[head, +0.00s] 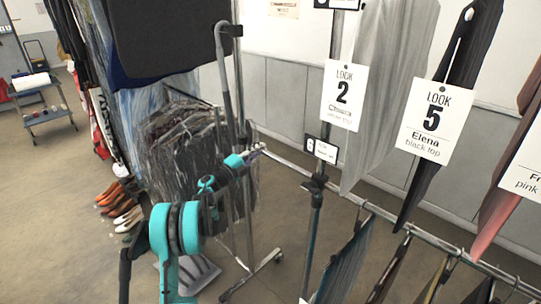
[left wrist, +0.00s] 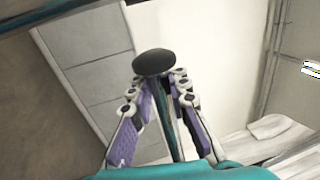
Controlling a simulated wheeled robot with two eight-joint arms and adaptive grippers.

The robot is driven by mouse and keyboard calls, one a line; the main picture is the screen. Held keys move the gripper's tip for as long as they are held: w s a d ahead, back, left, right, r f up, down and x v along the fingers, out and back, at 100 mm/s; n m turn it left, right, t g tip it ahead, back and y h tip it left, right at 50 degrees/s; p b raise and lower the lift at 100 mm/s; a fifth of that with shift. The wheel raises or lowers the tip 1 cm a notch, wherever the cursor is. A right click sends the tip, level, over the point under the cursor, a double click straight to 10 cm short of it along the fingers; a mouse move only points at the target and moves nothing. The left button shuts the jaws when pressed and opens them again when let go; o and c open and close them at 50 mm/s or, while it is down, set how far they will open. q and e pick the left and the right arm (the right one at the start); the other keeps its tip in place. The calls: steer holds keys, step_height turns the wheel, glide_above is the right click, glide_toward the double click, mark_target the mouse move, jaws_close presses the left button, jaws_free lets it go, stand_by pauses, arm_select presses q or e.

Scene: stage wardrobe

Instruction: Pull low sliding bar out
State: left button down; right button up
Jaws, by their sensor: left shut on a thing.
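The low sliding bar (head: 290,166) is a thin grey rail that slopes from the middle of the head view to the lower right, with garments hanging from its right part. My left gripper (head: 256,151) is at the bar's near-left end; its fingers are small and hard to make out there. In the left wrist view the purple-padded fingers of my left gripper (left wrist: 160,100) close around a dark rod (left wrist: 165,118) with a round black cap (left wrist: 153,62). My right gripper is not in view.
A plastic-covered rack (head: 190,150) and shoes (head: 122,208) stand at left. A cart (head: 45,110) stands far left. Floor is clear between them.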

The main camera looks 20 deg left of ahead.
arm_select(q)
steer(key=shift+w+a, duration=0.15)
steer(key=shift+a, duration=0.55)
steer(key=c, duration=1.6)
jaws_free()
steer(key=shift+o, duration=0.8)
steer(key=shift+a, duration=0.2)
steer(key=shift+d, duration=0.1)
steer(key=v, duration=1.2)
